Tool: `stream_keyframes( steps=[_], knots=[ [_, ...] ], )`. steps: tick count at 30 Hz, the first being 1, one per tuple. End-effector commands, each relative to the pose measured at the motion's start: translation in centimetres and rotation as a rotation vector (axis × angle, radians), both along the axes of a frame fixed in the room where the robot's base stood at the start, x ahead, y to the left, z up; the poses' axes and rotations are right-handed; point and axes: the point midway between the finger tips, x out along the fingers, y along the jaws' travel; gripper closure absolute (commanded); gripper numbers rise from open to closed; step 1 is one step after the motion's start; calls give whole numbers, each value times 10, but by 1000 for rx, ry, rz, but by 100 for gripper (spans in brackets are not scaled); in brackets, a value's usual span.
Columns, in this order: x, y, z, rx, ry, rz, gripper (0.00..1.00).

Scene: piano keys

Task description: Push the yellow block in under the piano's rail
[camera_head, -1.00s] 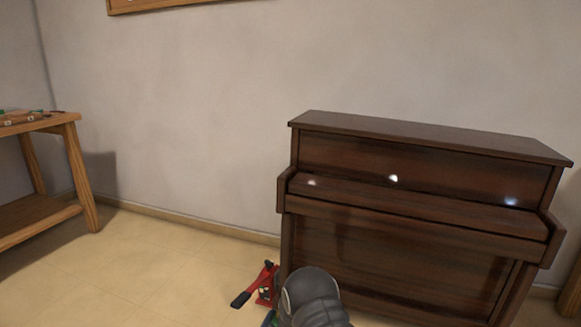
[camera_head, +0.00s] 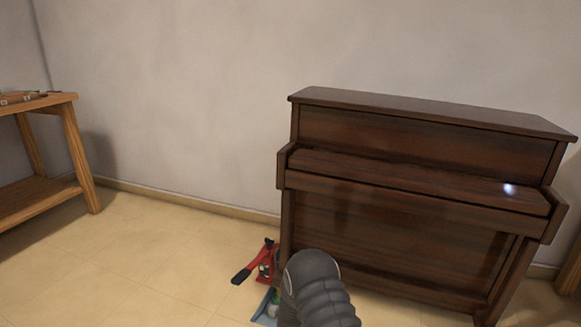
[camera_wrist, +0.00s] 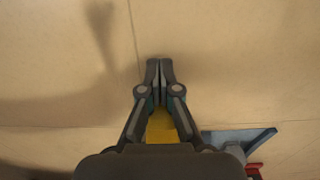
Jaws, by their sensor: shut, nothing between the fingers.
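The yellow block (camera_wrist: 161,128) shows in the wrist view between the finger links of my gripper (camera_wrist: 160,64), partly hidden by them and by the gripper body. The fingertips are together with nothing between them. They appear over the floor, beyond the block in the picture; I cannot tell whether they touch it. The dark brown piano (camera_head: 400,238) stands against the wall in the head view. Its rail is not clearly distinguishable. My arm covers part of the piano's lower front, and neither the gripper nor the block shows in that view.
A red jack with a black-ended handle (camera_head: 266,264) stands by the piano's left foot. A blue-grey piece (camera_head: 264,308) lies in front of it and shows in the wrist view (camera_wrist: 238,139). A wooden table (camera_head: 75,150) stands far left. The floor between is clear.

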Motion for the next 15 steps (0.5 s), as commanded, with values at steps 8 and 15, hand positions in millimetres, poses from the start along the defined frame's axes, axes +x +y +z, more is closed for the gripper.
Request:
stream_keyframes(
  steps=[8,15],
  knots=[
    [19,-7,-2,1,-4,-2,100],
    [35,-13,-2,1,-4,-2,100]
  ],
)
